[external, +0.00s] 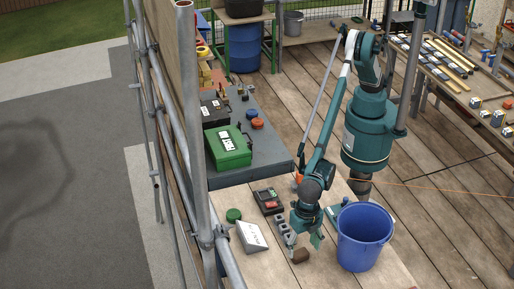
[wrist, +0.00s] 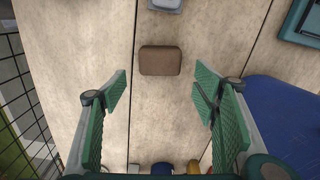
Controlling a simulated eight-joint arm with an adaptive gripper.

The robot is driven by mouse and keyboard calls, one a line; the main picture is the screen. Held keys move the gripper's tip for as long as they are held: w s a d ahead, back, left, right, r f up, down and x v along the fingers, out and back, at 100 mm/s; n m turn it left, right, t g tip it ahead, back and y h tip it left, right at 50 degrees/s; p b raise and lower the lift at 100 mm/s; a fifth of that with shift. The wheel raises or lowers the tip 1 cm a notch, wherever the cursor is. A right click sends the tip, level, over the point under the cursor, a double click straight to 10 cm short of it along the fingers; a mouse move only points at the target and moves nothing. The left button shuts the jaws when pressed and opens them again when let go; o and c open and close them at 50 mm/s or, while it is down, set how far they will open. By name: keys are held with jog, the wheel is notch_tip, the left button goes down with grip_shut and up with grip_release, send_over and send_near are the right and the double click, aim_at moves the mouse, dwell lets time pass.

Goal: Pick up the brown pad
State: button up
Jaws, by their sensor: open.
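The brown pad (wrist: 161,60) is a small rounded block lying on the wooden planks, in the upper middle of the wrist view. It also shows in the external view (external: 300,256), just below my gripper. My gripper (wrist: 164,82) is open, with its two green-padded fingers wide apart. In the wrist view the pad lies between the line of the two fingertips and slightly beyond them, touching neither. My gripper also shows in the external view (external: 307,237), low over the planks beside the pad. Nothing is held.
A blue bucket (external: 364,238) stands close to the right of my gripper. A grey wedge-shaped box (external: 251,237), a green round lid (external: 233,215) and a black device (external: 268,201) lie to the left. A green case (external: 228,148) stands farther back. Scaffold poles (external: 196,130) run along the left.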

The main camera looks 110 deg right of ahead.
aim_at(302, 255)
jog(key=shift+f, duration=0.1)
jog(key=shift+f, duration=2.5)
jog(key=c, duration=0.8)
